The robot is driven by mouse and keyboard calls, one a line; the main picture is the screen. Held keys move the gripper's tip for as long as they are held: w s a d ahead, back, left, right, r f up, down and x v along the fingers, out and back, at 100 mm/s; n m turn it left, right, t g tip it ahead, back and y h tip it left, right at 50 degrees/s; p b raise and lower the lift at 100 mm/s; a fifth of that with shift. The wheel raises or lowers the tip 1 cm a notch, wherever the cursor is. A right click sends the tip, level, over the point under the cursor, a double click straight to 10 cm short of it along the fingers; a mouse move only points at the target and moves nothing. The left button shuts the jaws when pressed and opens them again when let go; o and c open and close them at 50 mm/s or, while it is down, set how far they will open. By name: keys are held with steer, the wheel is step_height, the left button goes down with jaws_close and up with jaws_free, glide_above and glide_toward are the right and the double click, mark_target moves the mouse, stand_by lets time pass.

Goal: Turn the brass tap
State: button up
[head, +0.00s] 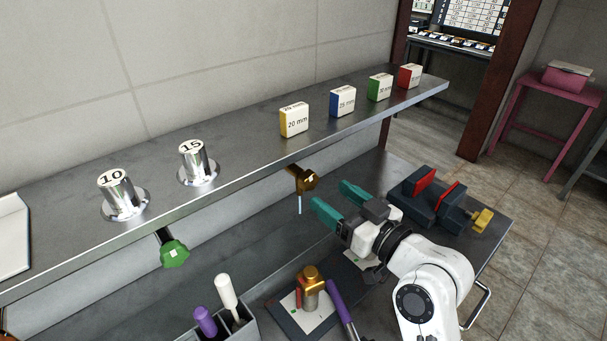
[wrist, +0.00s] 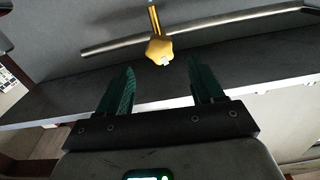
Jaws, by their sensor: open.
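The brass tap (head: 306,180) hangs under the front edge of the steel shelf in the head view, with a thin pale stream or rod below it. In the wrist view its yellow lobed knob (wrist: 160,51) sits ahead of my gripper, between the lines of the two fingers and beyond their tips. My gripper (head: 333,198) has teal fingers, spread apart and empty, just right of the tap in the head view. The wrist view shows both fingers (wrist: 162,80) apart with nothing between them. No contact with the tap shows.
A green-knobbed tap (head: 174,253) hangs further left under the shelf (head: 245,150). Steel cylinders marked 10 (head: 119,193) and 15 (head: 197,160) and several coloured blocks stand on the shelf. A vise (head: 437,198) stands right of my gripper. Below are a brass-topped fitting (head: 311,288) and a purple-handled tool (head: 339,304).

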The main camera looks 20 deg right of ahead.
mark_target(308, 181)
steer(key=p+x, duration=0.2)
steer(key=x, duration=0.7)
steer(key=shift+w+a, duration=0.15)
steer(key=shift+w, duration=0.2)
steer(key=shift+c, duration=0.2)
